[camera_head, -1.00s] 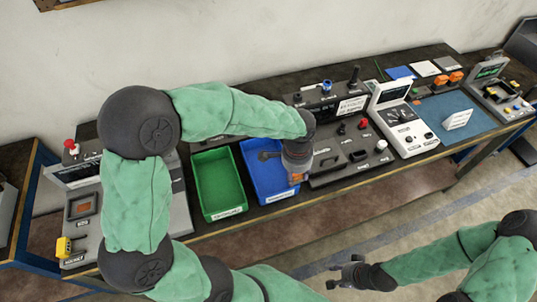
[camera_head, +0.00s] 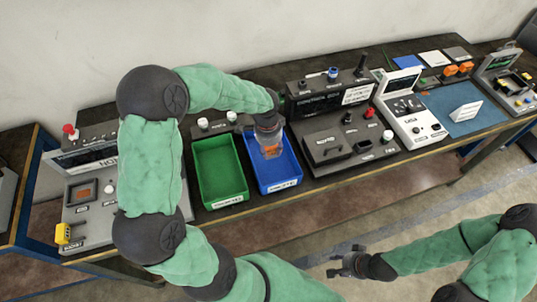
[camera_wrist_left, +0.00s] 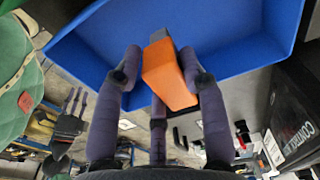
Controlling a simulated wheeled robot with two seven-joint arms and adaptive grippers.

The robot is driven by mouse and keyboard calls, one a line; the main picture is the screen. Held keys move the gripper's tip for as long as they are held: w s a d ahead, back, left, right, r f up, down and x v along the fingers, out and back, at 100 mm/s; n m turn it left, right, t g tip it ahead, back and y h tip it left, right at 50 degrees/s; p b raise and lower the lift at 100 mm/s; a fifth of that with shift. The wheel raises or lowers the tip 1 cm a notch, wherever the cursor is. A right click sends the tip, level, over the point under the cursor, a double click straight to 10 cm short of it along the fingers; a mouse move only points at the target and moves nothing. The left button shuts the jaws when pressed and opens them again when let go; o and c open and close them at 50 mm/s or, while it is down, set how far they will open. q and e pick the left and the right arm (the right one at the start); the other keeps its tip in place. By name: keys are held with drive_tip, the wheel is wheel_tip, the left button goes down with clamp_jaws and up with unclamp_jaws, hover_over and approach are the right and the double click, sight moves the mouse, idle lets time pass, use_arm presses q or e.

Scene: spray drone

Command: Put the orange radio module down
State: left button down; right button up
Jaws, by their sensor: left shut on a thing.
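My left gripper (camera_head: 268,146) is over the blue bin (camera_head: 290,181) on the bench. It is shut on the orange radio module (camera_head: 272,153), a small orange block partly hidden by the fingers. In the left wrist view the orange module (camera_wrist_left: 168,72) sits between the finger pads, its dark end toward the blue bin (camera_wrist_left: 235,62). I cannot tell whether the module touches the bin floor. My right gripper (camera_head: 347,264) is away from the bench at the lower right, its fingers apart and empty.
An empty green bin (camera_head: 220,170) stands just left of the blue bin. A dark control box (camera_head: 345,142) stands close on its right. Further right are a white-fronted device (camera_head: 410,118), a blue mat (camera_head: 462,108) and orange modules (camera_head: 458,69).

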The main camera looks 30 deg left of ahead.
sight(268, 153)
use_arm(q)
drive_tip(key=shift+w+a+f, duration=0.1)
drive_tip(key=shift+a+f, duration=0.2)
drive_tip(key=shift+f, duration=0.05)
drive_tip(key=shift+a+f+b, duration=0.2)
drive_tip(key=shift+f+b, duration=0.2)
drive_tip(key=shift+f, duration=1.3)
drive_tip(key=shift+w+f, duration=0.1)
drive_tip(key=shift+f, duration=0.1)
drive_tip(key=c, duration=0.7)
unclamp_jaws()
drive_tip(key=shift+r, duration=0.5)
drive_tip(key=r, duration=0.3)
drive_tip(key=r+p, duration=0.1)
drive_tip(key=r, duration=0.3)
drive_tip(key=s+r+p, duration=0.1)
drive_tip(key=r, duration=0.3)
drive_tip(key=shift+a+r, duration=0.2)
